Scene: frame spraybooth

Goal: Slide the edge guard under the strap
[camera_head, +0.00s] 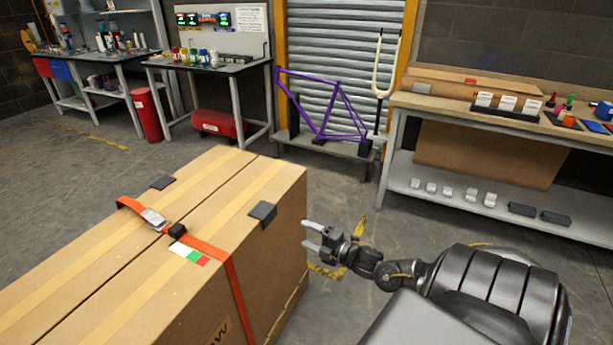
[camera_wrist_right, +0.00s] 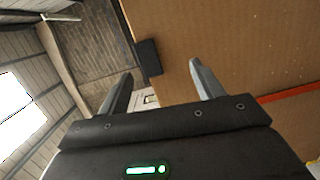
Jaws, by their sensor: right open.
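A dark edge guard (camera_head: 262,213) sits over the right top edge of a large cardboard box (camera_head: 110,265). An orange strap (camera_head: 232,275) crosses the box top and runs down its right side, nearer to me than the guard and apart from it. My right gripper (camera_head: 309,235) is open and empty, just right of the box's side. In the right wrist view, the edge guard (camera_wrist_right: 150,57) shows beyond the fingertips (camera_wrist_right: 161,70), at the box edge, and the strap (camera_wrist_right: 285,95) lies to the right. My left gripper is not in view.
A metal buckle (camera_head: 153,218) and a small black block (camera_head: 177,230) sit along the strap on the box top. Another dark pad (camera_head: 163,182) lies at the far edge. A workbench (camera_head: 500,115) stands at the right; the floor between is clear.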

